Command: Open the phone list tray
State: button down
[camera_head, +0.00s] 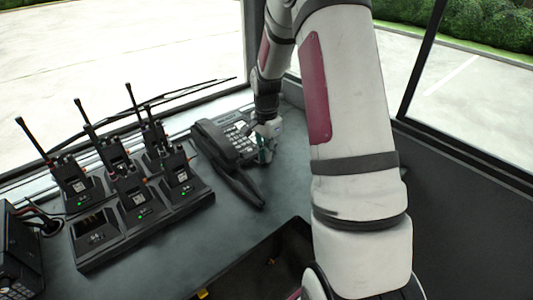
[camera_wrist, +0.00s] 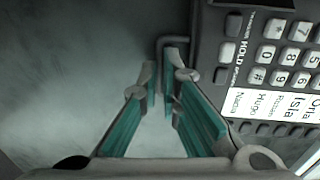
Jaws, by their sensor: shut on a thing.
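A black desk phone (camera_head: 228,135) sits on the dark counter, its handset (camera_head: 230,172) along its left side. In the wrist view its grey keypad face (camera_wrist: 282,50) fills the upper right, with a white strip of printed names (camera_wrist: 280,104). A thin bent grey handle (camera_wrist: 174,39) sticks out from the phone's edge. My gripper (camera_head: 265,151) is beside the phone's right side. In the wrist view my gripper (camera_wrist: 167,82) has its green-padded fingers closed around the handle's end. The tray body cannot be made out, and my fingers partly hide the handle.
Several handheld radios stand in a charging dock (camera_head: 145,226) left of the phone. A black device (camera_head: 18,250) is at the far left. An open recess (camera_head: 260,262) lies in front. Windows border the counter behind and right; bare counter (camera_head: 287,180) shows right of the phone.

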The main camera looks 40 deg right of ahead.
aim_at(288, 180)
jog(key=s+p, duration=0.1)
jog(key=s, duration=0.4)
jog(key=s+p, duration=0.2)
jog(key=s, duration=0.2)
jog(key=shift+s+d+r, duration=0.1)
jog(key=shift+s+d, duration=0.1)
jog(key=shift+s, duration=0.15)
jog(key=c, duration=2.4)
grip_release()
jog(key=c, duration=2)
grip_release()
jog(key=shift+s, duration=0.1)
jog(key=shift+c, duration=0.2)
notch_tip(288, 180, up, 12)
